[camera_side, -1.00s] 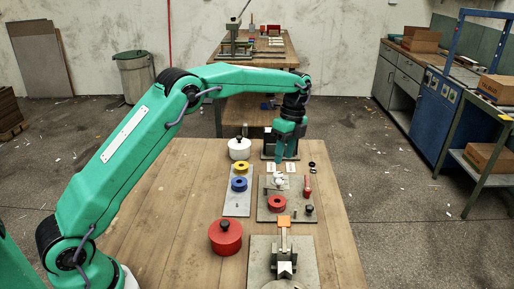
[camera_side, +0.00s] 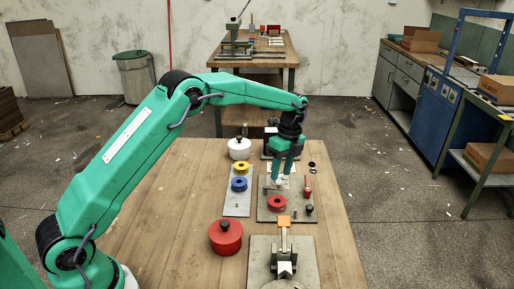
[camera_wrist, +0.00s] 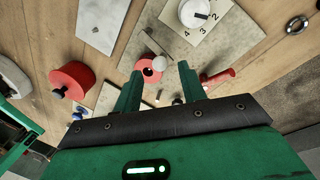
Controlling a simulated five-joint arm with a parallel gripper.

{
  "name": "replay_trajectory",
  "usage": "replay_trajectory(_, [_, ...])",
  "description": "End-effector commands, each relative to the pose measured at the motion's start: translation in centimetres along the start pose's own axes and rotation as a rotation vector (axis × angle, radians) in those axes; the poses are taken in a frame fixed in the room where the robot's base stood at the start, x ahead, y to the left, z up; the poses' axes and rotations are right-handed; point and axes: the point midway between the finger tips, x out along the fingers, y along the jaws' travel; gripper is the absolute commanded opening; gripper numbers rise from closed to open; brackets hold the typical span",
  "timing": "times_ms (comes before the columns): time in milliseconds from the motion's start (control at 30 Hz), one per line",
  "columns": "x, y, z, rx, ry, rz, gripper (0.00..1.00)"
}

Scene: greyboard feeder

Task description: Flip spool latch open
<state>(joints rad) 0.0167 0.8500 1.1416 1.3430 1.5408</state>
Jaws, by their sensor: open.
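A grey board (camera_side: 265,215) on the wooden table carries a red spool (camera_side: 277,203), a red-handled lever (camera_side: 307,188) and a small black knob (camera_side: 309,209). I cannot tell for sure which part is the latch. My gripper (camera_side: 283,180) is open and empty, over the far part of this board, behind the spool in the side view. In the wrist view, the red spool (camera_wrist: 148,69) with a white ball beside it shows beyond and between my fingertips (camera_wrist: 158,76). The red handle (camera_wrist: 217,77) lies just right of the right finger. My fingers partly hide the board.
A narrow plate (camera_side: 237,207) with yellow and blue spools stands left of the board. A red pot (camera_side: 225,238), a white pot (camera_side: 239,148) and a clamp plate (camera_side: 257,258) with an orange-tipped lever are near. The table's left side is clear.

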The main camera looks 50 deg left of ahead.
Motion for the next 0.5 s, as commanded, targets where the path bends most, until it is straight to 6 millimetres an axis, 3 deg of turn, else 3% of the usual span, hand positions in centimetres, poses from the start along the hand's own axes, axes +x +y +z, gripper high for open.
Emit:
replay_trajectory(200, [1.9,0.0,0.0,0.0,0.0,0.001,0.41])
replay_trajectory(500, [2.4,0.0,0.0,0.0,0.0,0.0,0.41])
